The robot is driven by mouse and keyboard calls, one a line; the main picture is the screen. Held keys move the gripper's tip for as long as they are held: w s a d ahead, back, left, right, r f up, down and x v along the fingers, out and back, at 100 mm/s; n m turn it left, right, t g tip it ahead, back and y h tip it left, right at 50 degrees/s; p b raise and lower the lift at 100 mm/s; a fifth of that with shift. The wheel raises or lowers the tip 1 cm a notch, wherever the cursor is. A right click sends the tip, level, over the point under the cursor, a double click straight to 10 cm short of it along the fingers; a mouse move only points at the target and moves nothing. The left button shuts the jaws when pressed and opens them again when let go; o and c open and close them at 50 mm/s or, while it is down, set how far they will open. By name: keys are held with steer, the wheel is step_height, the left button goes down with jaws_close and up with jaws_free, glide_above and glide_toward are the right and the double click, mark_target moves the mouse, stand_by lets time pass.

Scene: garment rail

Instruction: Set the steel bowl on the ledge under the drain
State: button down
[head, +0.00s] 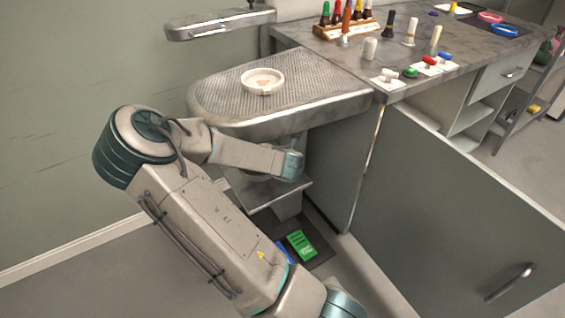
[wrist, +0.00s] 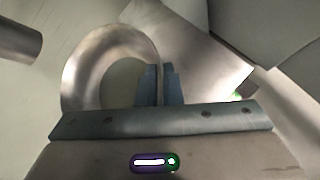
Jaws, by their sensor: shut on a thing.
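The steel bowl (wrist: 84,72) shows in the wrist view as a round, shiny metal rim, tilted to the camera. My gripper (wrist: 161,72) is shut on the right side of its rim. In the head view my forearm reaches in under the perforated drain (head: 315,75), and my arm hides the fingers and most of the bowl. The ledge (head: 292,191) is a narrow metal shelf below the drain. The bowl is close to the ledge, but I cannot tell whether they touch.
A white dish (head: 262,82) stands on the drain. A grey cabinet panel (head: 450,215) bounds the space on the right. Below the ledge, a green packet (head: 300,243) lies on a dark mat (head: 322,256). The counter (head: 345,55) holds several bottles and small items.

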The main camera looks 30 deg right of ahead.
steer(key=shift+w+d, duration=0.15)
steer(key=shift+w+d+f+b, duration=0.2)
steer(key=shift+f+b, duration=0.35)
steer(key=shift+f, duration=0.05)
steer(key=shift+w+d+f+b, duration=0.15)
steer(key=shift+w+f+b, duration=0.05)
steer(key=shift+f+b, duration=0.75)
steer(key=shift+f, duration=0.05)
steer(key=shift+s+d+f, duration=0.1)
steer(key=shift+d+f, duration=0.05)
steer(key=shift+f, duration=0.1)
steer(key=shift+d+r, duration=0.1)
steer(key=shift+r, duration=0.05)
steer(key=c, duration=1.6)
jaws_free()
